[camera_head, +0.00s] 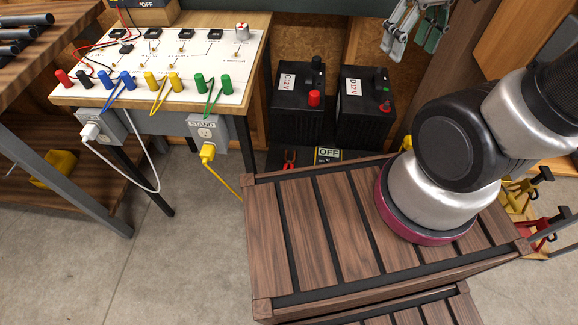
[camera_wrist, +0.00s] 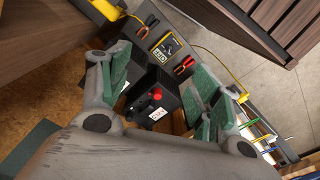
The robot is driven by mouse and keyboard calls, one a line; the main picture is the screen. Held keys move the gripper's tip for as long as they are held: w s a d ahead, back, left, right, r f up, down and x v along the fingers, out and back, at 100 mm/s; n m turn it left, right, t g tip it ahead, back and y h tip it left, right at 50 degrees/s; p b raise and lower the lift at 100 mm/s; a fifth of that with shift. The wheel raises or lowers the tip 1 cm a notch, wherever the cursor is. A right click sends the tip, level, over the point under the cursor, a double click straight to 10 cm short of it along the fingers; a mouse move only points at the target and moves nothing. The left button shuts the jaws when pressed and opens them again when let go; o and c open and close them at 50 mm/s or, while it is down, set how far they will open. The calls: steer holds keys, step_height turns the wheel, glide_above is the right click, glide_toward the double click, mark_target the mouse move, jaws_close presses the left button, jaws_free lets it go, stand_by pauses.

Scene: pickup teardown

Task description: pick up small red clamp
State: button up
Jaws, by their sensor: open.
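A small red clamp with dark jaws (camera_head: 290,158) lies on the dark surface in front of the batteries in the head view. My gripper (camera_head: 418,30) is at the top of the head view, beside and above the batteries. In the wrist view its green-padded fingers (camera_wrist: 162,85) are spread apart with nothing between them. The clamps lie beyond the fingertips, apart from them.
A circuit board table (camera_head: 235,60) stands left. Larger red and yellow clamps (camera_head: 538,232) sit at right.

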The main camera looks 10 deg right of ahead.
steer(key=w+a+f+n+g+h, duration=0.15)
steer(key=a+f, duration=0.25)
steer(key=f, duration=0.4)
steer(key=w+a+f+g+h, duration=0.1)
steer(key=w+a+f+g, duration=0.1)
steer(key=a+f, duration=0.5)
steer(key=m+t+y, duration=0.2)
steer(key=m+t, duration=0.1)
steer(key=m, duration=0.4)
glide_above(289, 165)
steer(key=shift+n, duration=0.25)
steer(key=f, duration=2.7)
steer(key=shift+s+d, duration=0.35)
steer(key=shift+w+a+t+y, duration=0.2)
steer(key=shift+t+y, duration=0.05)
steer(key=f, duration=0.7)
steer(key=shift+a+f, duration=0.25)
steer(key=shift+f, duration=0.05)
steer(key=c, duration=1.1)
